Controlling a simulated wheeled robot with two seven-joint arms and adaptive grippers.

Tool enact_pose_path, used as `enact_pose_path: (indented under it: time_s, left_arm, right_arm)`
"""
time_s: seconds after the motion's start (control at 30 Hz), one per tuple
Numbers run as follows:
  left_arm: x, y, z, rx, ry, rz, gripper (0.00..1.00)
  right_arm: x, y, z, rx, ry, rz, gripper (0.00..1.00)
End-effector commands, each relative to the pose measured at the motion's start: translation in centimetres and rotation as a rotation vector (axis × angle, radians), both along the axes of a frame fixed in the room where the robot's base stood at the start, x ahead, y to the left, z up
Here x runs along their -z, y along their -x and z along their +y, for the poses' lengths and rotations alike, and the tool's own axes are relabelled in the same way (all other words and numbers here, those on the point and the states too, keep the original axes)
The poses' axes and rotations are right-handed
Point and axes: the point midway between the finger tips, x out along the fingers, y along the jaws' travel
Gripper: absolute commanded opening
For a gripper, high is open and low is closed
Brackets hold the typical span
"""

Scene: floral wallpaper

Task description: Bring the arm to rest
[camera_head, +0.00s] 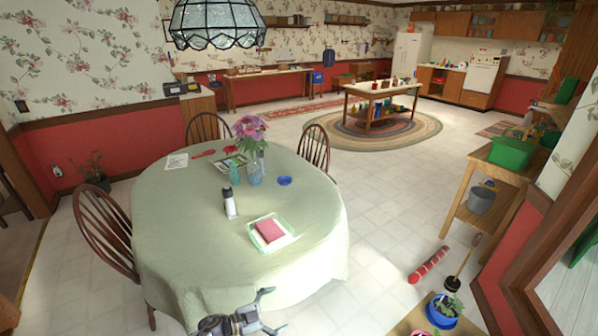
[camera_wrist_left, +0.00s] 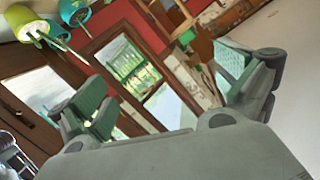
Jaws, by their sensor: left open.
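My left gripper (camera_head: 271,311) shows at the bottom edge of the head view, in front of the near edge of the round table (camera_head: 180,235) with its pale green cloth. Its two fingers are spread apart. In the left wrist view the left gripper (camera_wrist_left: 168,82) is open, with nothing between its fingers. Most of the left arm is cut off below the head view. My right gripper does not show in either view.
On the table are a vase of flowers (camera_head: 251,162), a white bottle with a dark top (camera_head: 229,204), a red book (camera_head: 269,230) and a blue dish (camera_head: 284,181). Wooden chairs (camera_head: 105,235) stand around it. A red roll (camera_head: 428,265) lies at right; the tiled floor between is clear.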

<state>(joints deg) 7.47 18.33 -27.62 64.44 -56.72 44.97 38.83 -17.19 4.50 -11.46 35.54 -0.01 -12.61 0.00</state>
Motion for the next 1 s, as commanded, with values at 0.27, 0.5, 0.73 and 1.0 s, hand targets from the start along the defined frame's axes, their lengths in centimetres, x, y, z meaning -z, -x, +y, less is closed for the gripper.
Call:
enact_pose_path:
  time_s: [0.27,0.5,0.73,1.0]
  left_arm:
    - [10.1,1.9,6.1,-0.380,-0.024,0.175,1.00]
    - [18.1,6.6,10.9,-0.617,-0.102,0.346,1.00]
    - [24.8,13.2,14.6,-0.786,-0.193,0.521,1.00]
    - [31.2,22.6,17.5,-0.931,-0.309,0.739,1.00]
  right_arm:
    - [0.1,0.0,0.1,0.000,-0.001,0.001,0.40]
    - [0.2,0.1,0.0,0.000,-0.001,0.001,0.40]
    - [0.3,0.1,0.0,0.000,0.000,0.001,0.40]
    - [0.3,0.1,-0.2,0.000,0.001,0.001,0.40]
